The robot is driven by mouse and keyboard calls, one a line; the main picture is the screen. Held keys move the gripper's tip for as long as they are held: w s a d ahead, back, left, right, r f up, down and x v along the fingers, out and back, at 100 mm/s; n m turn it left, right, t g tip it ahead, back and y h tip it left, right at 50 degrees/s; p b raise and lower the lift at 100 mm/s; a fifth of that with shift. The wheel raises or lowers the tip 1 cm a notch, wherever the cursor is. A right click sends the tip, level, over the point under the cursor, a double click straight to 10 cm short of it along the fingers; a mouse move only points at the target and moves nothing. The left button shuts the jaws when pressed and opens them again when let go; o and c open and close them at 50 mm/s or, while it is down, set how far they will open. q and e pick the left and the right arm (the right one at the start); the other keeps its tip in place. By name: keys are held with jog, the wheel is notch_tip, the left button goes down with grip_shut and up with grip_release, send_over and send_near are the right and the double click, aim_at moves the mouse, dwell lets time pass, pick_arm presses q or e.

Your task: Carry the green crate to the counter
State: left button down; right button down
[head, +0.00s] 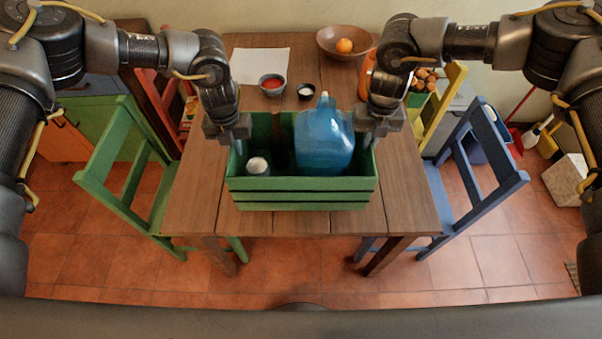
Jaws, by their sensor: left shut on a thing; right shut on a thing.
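The green crate (301,196) is at the near part of the wooden table, in the middle of the head view. It holds a blue jug (324,140), a small white-topped container (257,167) and a dark bottle-like thing partly hidden behind the front wall. My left gripper (238,143) is shut on the crate's left end wall. My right gripper (368,138) is shut on its right end wall. The crate looks level; I cannot tell whether its bottom touches the table. I cannot make out the counter for certain.
A green chair (118,195) stands left, a blue chair (480,205) right. Tiled floor is open in front.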

jog(key=shift+f+b, duration=0.3)
jog(key=shift+b, duration=0.05)
pick_arm(q)
jog(key=shift+a+f, duration=0.1)
jog(key=shift+f, duration=0.05)
pick_arm(e)
jog(key=shift+r, duration=0.2)
